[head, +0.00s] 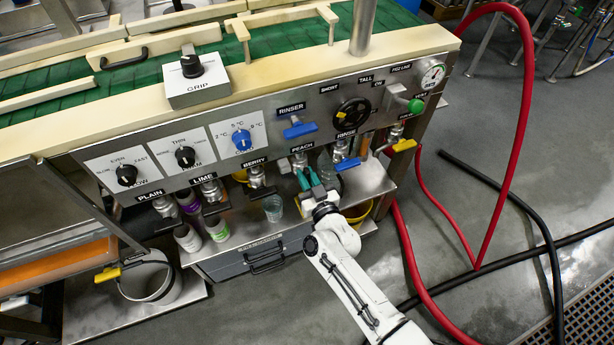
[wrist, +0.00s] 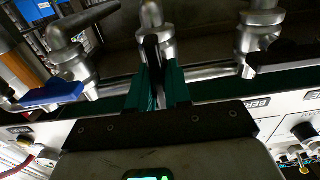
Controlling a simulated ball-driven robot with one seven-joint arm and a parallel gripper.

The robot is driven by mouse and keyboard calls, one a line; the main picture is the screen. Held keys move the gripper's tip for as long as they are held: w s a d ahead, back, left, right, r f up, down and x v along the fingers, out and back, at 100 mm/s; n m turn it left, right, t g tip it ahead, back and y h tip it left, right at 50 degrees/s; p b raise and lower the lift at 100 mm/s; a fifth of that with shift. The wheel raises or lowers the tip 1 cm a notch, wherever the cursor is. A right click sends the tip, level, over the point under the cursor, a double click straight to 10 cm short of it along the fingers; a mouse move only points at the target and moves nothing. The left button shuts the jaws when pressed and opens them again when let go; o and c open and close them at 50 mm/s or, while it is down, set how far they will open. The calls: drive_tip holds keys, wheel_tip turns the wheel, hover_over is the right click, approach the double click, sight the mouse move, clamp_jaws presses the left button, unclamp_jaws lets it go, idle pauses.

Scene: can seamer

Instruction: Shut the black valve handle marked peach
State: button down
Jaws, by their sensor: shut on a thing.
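The peach valve (head: 299,160) is a silver tap under the PEACH label (head: 302,147) on the front panel. In the wrist view its metal body (wrist: 150,16) stands straight ahead of my gripper. The black peach handle (wrist: 152,56) shows as a dark strip between the fingers; most of it is hidden. My gripper (head: 309,178) has teal fingers, which also show in the wrist view (wrist: 156,88). They are shut on the handle, one on each side. The handle's exact angle is hard to tell in the head view.
The berry valve (head: 257,178) is left of peach, and the blue rinse handle (head: 348,163) is close on the right. A clear cup (head: 272,207) stands on the shelf below. A yellow-handled valve (head: 404,145) and red hose (head: 419,270) are farther right.

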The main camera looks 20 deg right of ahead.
idle(0.4)
drive_tip(key=m+b, duration=0.1)
drive_tip(key=m, duration=0.3)
drive_tip(key=shift+d+f, duration=0.1)
drive_tip(key=m+b, duration=0.1)
drive_tip(key=m, duration=0.3)
drive_tip(key=shift+d+m, duration=0.15)
drive_tip(key=shift+m, duration=0.15)
idle(0.3)
drive_tip(key=c, duration=1.1)
unclamp_jaws()
drive_tip(key=shift+c, duration=0.2)
drive_tip(key=s, duration=1)
drive_tip(key=shift+s+b, duration=0.4)
